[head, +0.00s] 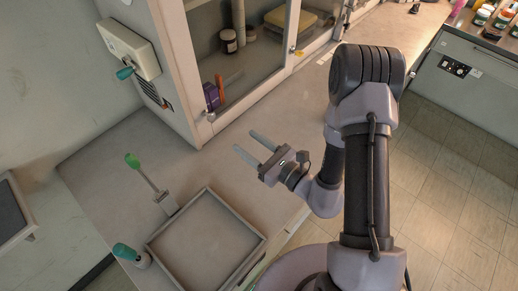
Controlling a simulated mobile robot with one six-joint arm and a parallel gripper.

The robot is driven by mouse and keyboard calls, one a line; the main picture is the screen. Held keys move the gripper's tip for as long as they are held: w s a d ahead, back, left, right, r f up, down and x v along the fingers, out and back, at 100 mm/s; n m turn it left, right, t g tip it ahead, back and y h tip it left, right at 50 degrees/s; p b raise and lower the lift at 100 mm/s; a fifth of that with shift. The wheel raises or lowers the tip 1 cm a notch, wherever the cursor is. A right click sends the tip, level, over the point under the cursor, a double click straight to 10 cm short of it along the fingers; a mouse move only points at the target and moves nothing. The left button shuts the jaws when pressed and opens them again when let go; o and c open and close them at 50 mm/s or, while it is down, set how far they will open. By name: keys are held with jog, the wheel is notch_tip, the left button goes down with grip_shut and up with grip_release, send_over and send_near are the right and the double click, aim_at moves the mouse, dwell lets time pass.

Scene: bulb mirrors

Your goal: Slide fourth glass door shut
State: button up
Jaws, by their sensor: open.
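A cabinet (181,75) with glass fronts stands on the counter at the upper middle. A near glass pane (250,75) shows in its frame, with a small knob (210,116) at its lower left corner. Another small knob (292,50) shows on the post to the right. More glass front continues past that post (315,40), partly behind my arm. I cannot tell which door is the fourth or how far any is open. My gripper (245,142) is open and empty, in front of the cabinet and apart from it, fingers pointing up-left.
A grey tray (154,246) lies on the counter (110,160), beside a green-tipped lever (148,178) and a teal-handled tool (130,253). Jars (228,40) and a purple box (211,96) stand inside the cabinet. Tiled floor (450,170) is clear right.

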jog(key=v, duration=0.4)
jog(key=shift+s, duration=0.1)
jog(key=s+a+r+n+g+y, duration=0.45)
jog(key=r+n+g, duration=0.2)
jog(key=r, duration=0.25)
jog(key=s+a+r+n+g+h, duration=0.3)
jog(key=s+r+n+g, duration=0.1)
jog(key=s+n+g, duration=0.55)
jog(key=d+r+n+t+h, duration=0.3)
jog(key=d+t+h, duration=0.1)
jog(key=d+h, duration=0.2)
jog(key=s+d+r+n+t+h, duration=0.1)
jog(key=d+r+n+t+h, duration=0.1)
jog(key=d+t+h, duration=0.3)
jog(key=d+n+h, duration=0.1)
jog(key=d, duration=0.2)
jog(key=shift+s+d+r+n+b, duration=0.3)
jog(key=shift+r, duration=0.1)
